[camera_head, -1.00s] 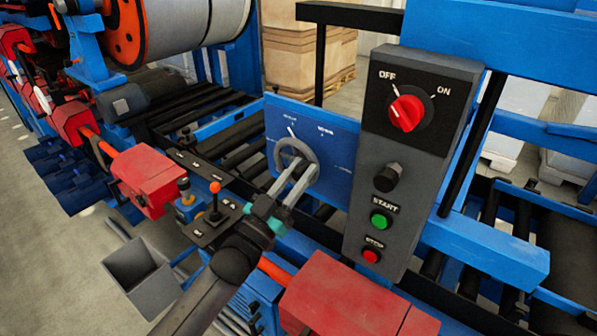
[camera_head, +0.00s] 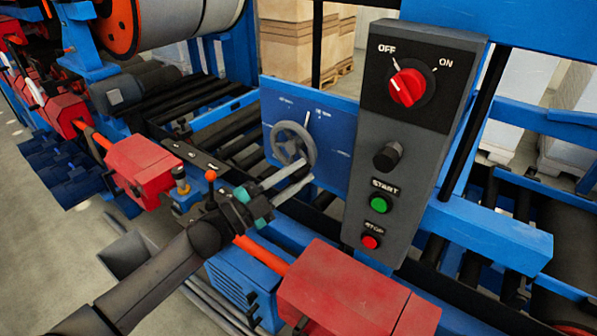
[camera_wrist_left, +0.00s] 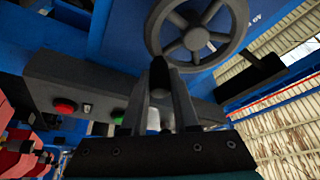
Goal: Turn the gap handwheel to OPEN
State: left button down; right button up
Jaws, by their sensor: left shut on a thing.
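The grey handwheel (camera_head: 277,137) stands in front of a blue panel (camera_head: 340,128). Above it a white pointer line stands close to upright, leaning slightly right, between two small labels too blurred to read. My left gripper (camera_head: 306,168) reaches in from the lower left to the wheel's lower right rim. In the left wrist view the spoked wheel (camera_wrist_left: 238,30) fills the top, and my left gripper (camera_wrist_left: 160,85) is shut on its dark knob (camera_wrist_left: 160,75). The knob's contact with the fingers is partly hidden. My right gripper is not in view.
A grey control box (camera_head: 410,175) with a red OFF/ON switch, a black knob, and green and red buttons stands right of the wheel. A small lever with an orange ball (camera_head: 211,175) is close beside my left arm. Red housings (camera_head: 350,295) lie below.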

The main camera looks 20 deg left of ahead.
pick_arm(q)
jog(key=m, duration=0.1)
jog(key=a+f+m+g, duration=0.1)
jog(key=m, duration=0.1)
jog(key=f+m, duration=0.1)
jog(key=m, duration=0.1)
jog(key=shift+w+a+g, duration=0.15)
jog(key=shift+w+g, duration=0.05)
jog(key=shift+g, duration=0.2)
jog(key=shift+w+a+f+m+g+y+p, duration=0.25)
jog(key=shift+a+m+y+p, duration=0.45)
jog(key=shift+m, duration=0.75)
jog(key=shift+w+a+f+m+g+y+p, duration=0.15)
jog(key=shift+a+m+g+y+p, duration=0.45)
jog(key=shift+m, duration=0.9)
jog(key=shift+w+a+f+m+g+y+p, duration=0.1)
jog(key=shift+w+a+m+g+y+p, duration=0.4)
jog(key=shift+m, duration=0.95)
jog(key=shift+s+a+t+p, duration=0.15)
jog(key=shift+a+t+p, duration=0.1)
jog(key=shift+p, duration=0.15)
jog(key=c, duration=0.7)
grip_release()
